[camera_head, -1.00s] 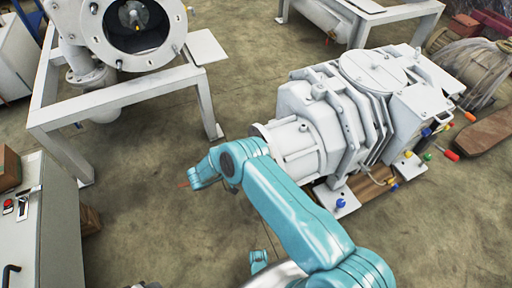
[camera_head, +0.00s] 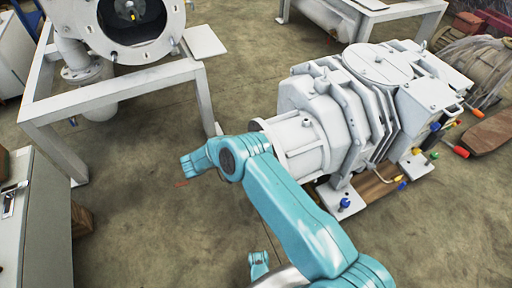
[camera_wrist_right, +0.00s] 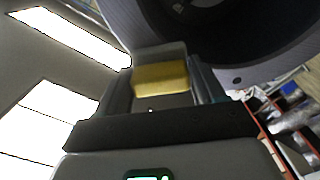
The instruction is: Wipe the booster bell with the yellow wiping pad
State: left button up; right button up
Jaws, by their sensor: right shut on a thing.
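The yellow wiping pad (camera_wrist_right: 161,78) is between the fingers of my right gripper (camera_wrist_right: 163,90) in the right wrist view. The gripper is shut on it. A large grey ring (camera_wrist_right: 232,70) with a dark round opening hangs just above and right of the pad; it looks like the bell. I cannot tell whether the pad touches it. In the head view my teal right arm reaches in front of the white pump (camera_head: 345,110), its wrist left of the pump's round front end (camera_head: 291,143). The pad is not visible there.
A white frame (camera_head: 125,92) carries a vessel (camera_head: 135,18) with a round opening at the upper left. A grey cabinet (camera_head: 50,225) stands at the lower left. Coloured knobs and a handle (camera_head: 461,151) stick out at the pump's right. Floor between frame and pump is open.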

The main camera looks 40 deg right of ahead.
jog(key=shift+w+d+f+b, duration=0.15)
jog(key=shift+w+b, duration=0.35)
jog(key=shift+b, duration=0.35)
jog(key=shift+w+d+f+b, duration=0.15)
jog(key=shift+w+b, duration=0.35)
jog(key=shift+b, duration=0.35)
jog(key=shift+w+r+b, duration=0.15)
jog(key=shift+w+b, duration=0.15)
jog(key=shift+b, duration=0.05)
jog(key=shift+w+d+r, duration=0.1)
jog(key=shift+w+d, duration=0.15)
jog(key=shift+w, duration=0.5)
jog(key=shift+w+d+r, duration=0.1)
jog(key=shift+w+d, duration=0.1)
jog(key=shift+w, duration=0.5)
jog(key=shift+a, duration=0.1)
jog(key=shift+v, duration=2.95)
jog(key=shift+f, duration=0.1)
